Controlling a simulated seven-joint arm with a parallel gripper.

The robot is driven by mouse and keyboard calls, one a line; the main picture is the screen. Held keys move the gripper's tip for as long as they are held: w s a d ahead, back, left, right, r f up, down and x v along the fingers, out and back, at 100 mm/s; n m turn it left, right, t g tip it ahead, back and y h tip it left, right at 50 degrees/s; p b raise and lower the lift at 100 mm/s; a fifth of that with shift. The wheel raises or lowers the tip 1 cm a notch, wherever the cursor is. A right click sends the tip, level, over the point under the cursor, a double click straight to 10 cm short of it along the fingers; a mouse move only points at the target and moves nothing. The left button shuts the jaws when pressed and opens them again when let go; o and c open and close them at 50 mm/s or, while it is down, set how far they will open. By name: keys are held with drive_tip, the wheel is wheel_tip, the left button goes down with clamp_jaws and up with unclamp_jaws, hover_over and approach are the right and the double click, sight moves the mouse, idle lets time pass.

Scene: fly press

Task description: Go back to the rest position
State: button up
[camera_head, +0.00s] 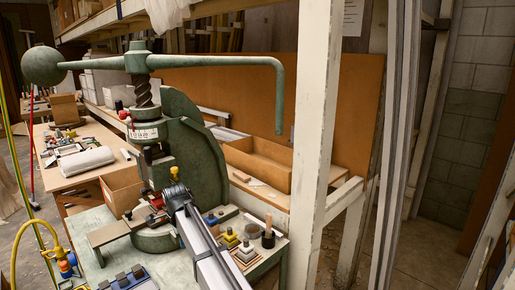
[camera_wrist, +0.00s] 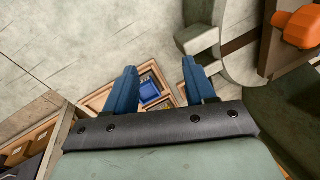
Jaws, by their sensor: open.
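My gripper (camera_wrist: 158,72) shows in the wrist view, its two blue fingers apart with nothing held between them. In the head view I cannot make out my fingers clearly. The green fly press (camera_head: 196,160) stands upright on the bench, with its ball (camera_head: 43,66) at the left and its bent handle (camera_head: 279,95) hanging down at the right.
A white post (camera_head: 314,110) rises right of the press. Small tooling blocks (camera_head: 231,238) stand beside the press base, and a blue holder (camera_head: 125,278) lies at the front. A side table (camera_head: 85,180) carries clutter. In the wrist view, an orange part (camera_wrist: 296,27) shows at upper right.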

drive_tip(key=w+d+n+t+h, duration=0.1)
drive_tip(key=w+d, duration=0.1)
drive_tip(key=d, duration=1.2)
drive_tip(key=w+d+n+t+h, duration=0.1)
drive_tip(key=w+d+t, duration=0.15)
drive_tip(key=d, duration=1.05)
drive_tip(key=s+d+f+g, duration=0.2)
drive_tip(key=d+f, duration=0.4)
drive_tip(key=s+d+f+n+g, duration=0.35)
drive_tip(key=s+f, duration=0.65)
drive_tip(key=f, duration=0.5)
drive_tip(key=s+d+f+n+g, duration=0.2)
drive_tip(key=s+d+f, duration=0.2)
drive_tip(key=s+f, duration=0.85)
drive_tip(key=s+d+f+n+g, duration=0.1)
drive_tip(key=s+f, duration=0.4)
drive_tip(key=s, duration=0.5)
drive_tip(key=s+d+f+n+g, duration=0.1)
drive_tip(key=s+f, duration=0.4)
drive_tip(key=s, duration=0.5)
drive_tip(key=s+d+f+n+g+y, duration=0.1)
drive_tip(key=s+f+n+g, duration=0.1)
drive_tip(key=s+f, duration=0.4)
drive_tip(key=s+g, duration=0.1)
drive_tip(key=s, duration=0.3)
drive_tip(key=shift+s+g, duration=0.15)
drive_tip(key=shift+g, duration=0.15)
drive_tip(key=shift+d, duration=0.1)
